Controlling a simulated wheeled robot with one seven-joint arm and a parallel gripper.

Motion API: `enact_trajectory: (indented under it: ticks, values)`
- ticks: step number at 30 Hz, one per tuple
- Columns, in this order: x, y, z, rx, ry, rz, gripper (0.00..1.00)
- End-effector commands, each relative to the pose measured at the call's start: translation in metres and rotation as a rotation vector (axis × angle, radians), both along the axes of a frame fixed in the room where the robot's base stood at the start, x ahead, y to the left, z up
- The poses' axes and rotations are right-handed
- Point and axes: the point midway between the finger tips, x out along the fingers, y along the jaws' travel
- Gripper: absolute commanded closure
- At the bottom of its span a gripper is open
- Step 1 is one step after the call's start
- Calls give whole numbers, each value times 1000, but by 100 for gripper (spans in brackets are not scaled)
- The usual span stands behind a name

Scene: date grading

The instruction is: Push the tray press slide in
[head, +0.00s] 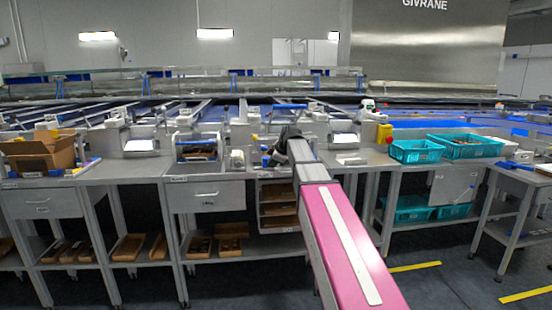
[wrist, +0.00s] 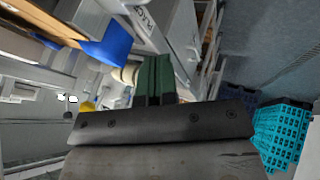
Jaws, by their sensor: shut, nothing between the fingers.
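My gripper (wrist: 155,78) is shut and empty, its two green fingers together in the wrist view. In the head view the dark end of my arm (head: 284,146) is over the bench, beyond the pink arm link. A framed unit with a dark-filled tray (head: 198,148) stands on the bench left of my gripper. It may be the tray press, but I cannot make out its slide. In the wrist view a blue part (wrist: 108,46) and a cream round part (wrist: 126,74) lie near the fingertips. I cannot tell whether the fingers touch anything.
A cardboard box (head: 38,150) stands at the left of the bench. Teal crates (head: 416,152) stand at the right, and teal crates show in the wrist view (wrist: 282,135). A yellow part (head: 384,133) stands right of my arm. Shelves with wooden trays (head: 130,246) are below.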

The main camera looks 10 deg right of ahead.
Motion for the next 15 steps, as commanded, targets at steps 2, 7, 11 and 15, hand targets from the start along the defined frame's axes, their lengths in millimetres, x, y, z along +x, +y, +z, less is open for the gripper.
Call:
enact_trajectory:
  ticks: [2, 7, 11, 15]
  values:
    - [9, 6, -13, 0, 1, 0, 100]
    - [31, 12, -24, 0, -1, 0, 100]
    - [46, 11, -24, 0, -1, 0, 100]
    - [53, 11, -24, 0, -1, 0, 100]
